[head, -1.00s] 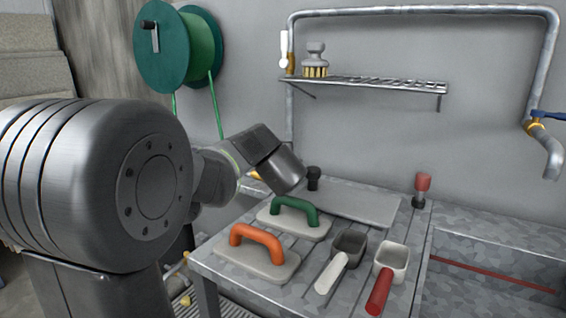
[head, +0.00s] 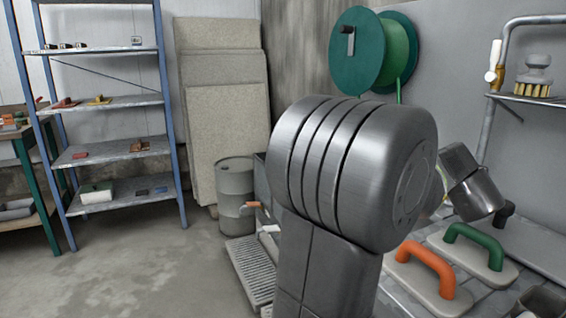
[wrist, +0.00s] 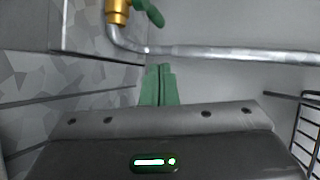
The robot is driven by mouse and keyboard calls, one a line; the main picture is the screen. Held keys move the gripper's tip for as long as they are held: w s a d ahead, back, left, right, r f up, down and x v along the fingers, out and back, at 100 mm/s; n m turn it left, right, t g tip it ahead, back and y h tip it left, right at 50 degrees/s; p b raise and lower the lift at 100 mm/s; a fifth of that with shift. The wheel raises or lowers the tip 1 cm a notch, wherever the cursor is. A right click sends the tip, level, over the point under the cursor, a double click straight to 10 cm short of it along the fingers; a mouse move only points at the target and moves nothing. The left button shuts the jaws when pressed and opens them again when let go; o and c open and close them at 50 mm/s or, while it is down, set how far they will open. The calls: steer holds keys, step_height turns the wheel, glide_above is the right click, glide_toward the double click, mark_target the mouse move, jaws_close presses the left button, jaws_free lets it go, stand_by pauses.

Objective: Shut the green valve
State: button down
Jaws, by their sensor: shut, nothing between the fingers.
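The green valve shows at the top of the wrist view as a green lever (wrist: 150,12) beside a brass body (wrist: 118,12) on a bent grey pipe. My gripper (wrist: 160,68) has its two green fingers together, shut and empty, pointing up the picture toward the pipe. In the picture the fingertips are below the lever with a gap between; how far apart they are in depth I cannot tell. In the head view my arm hides the gripper, and the green valve does not show.
A grey pipe (wrist: 230,52) crosses ahead of the fingers. In the head view a bench holds a green-handled float (head: 474,246) and an orange-handled float (head: 426,268). A green hose reel (head: 358,50) hangs on the wall. A drum (head: 235,190) and shelving (head: 110,102) stand left, with clear floor before them.

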steer(key=p+x, duration=0.1)
steer(key=x, duration=0.4)
steer(key=shift+w+d+r, duration=0.1)
steer(key=shift+w, duration=0.05)
steer(key=p, duration=0.2)
steer(key=m+g+h+p, duration=0.1)
steer(key=p, duration=0.2)
steer(key=shift+w+d+f, duration=0.2)
steer(key=shift+d+f, duration=0.1)
steer(key=shift+f, duration=0.1)
steer(key=shift+f+m+p, duration=0.1)
steer(key=shift+m+p, duration=0.2)
steer(key=shift+p, duration=0.15)
steer(key=g+p, duration=0.1)
steer(key=p, duration=0.1)
steer(key=m+h+p, duration=0.1)
steer(key=p, duration=0.2)
steer(key=shift+s+f+g+h, duration=0.2)
steer(key=shift+f+g+h, duration=0.1)
steer(key=shift+g, duration=0.1)
steer(key=shift+f+p, duration=0.1)
steer(key=shift+p, duration=0.2)
steer(key=shift+s+a+f, duration=0.15)
steer(key=shift+s+a, duration=0.5)
steer(key=shift+a, duration=0.3)
